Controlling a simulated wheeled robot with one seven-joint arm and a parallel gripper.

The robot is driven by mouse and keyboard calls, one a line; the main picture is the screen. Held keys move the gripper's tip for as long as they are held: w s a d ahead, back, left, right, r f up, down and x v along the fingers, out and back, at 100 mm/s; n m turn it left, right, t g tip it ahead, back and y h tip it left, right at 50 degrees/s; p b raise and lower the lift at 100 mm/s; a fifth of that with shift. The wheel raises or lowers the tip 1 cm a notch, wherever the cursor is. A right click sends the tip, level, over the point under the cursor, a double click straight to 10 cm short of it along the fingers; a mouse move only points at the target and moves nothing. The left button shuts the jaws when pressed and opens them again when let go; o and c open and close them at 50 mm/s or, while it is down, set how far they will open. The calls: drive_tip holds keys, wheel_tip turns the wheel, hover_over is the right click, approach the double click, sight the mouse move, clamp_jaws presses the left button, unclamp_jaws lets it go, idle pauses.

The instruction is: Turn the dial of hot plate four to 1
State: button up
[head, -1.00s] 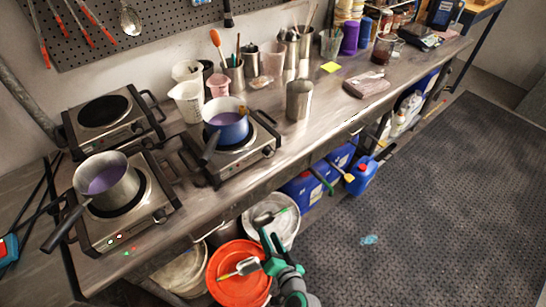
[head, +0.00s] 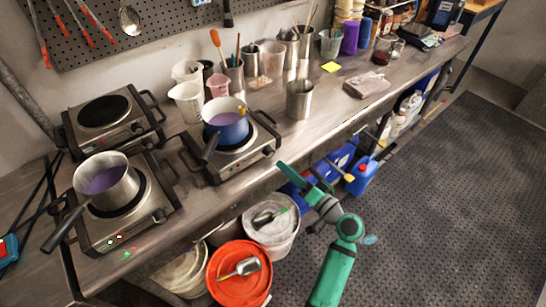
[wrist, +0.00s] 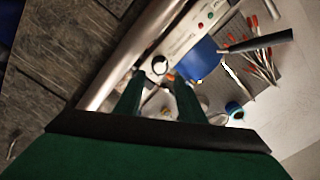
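The hot plate with the blue pot (head: 240,163) stands near the bench's front edge. Its round dial (head: 268,152) is on the front panel, at the right end. The wrist view shows this dial (wrist: 160,64) close up, with a red and a green light along the panel; its setting and any plate number are not legible. The blue pot (head: 228,128) sits on the plate. My gripper (head: 297,168) is in front of the bench, right of and below the dial, fingers pointing up-left. Its fingers (wrist: 159,78) are apart and empty; the dial appears just beyond them.
A hot plate with a steel pot (head: 105,182) and an empty hot plate (head: 104,113) are to the left. A steel beaker (head: 299,101) stands on the bench to the right. Below are an orange-lidded bucket (head: 240,285) and a white bucket (head: 287,240). The floor mat (head: 450,200) is clear.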

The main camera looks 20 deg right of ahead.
sight(271, 155)
drive_tip(key=x, duration=0.7)
drive_tip(key=shift+w+a+f, duration=0.1)
drive_tip(key=shift+w, duration=0.1)
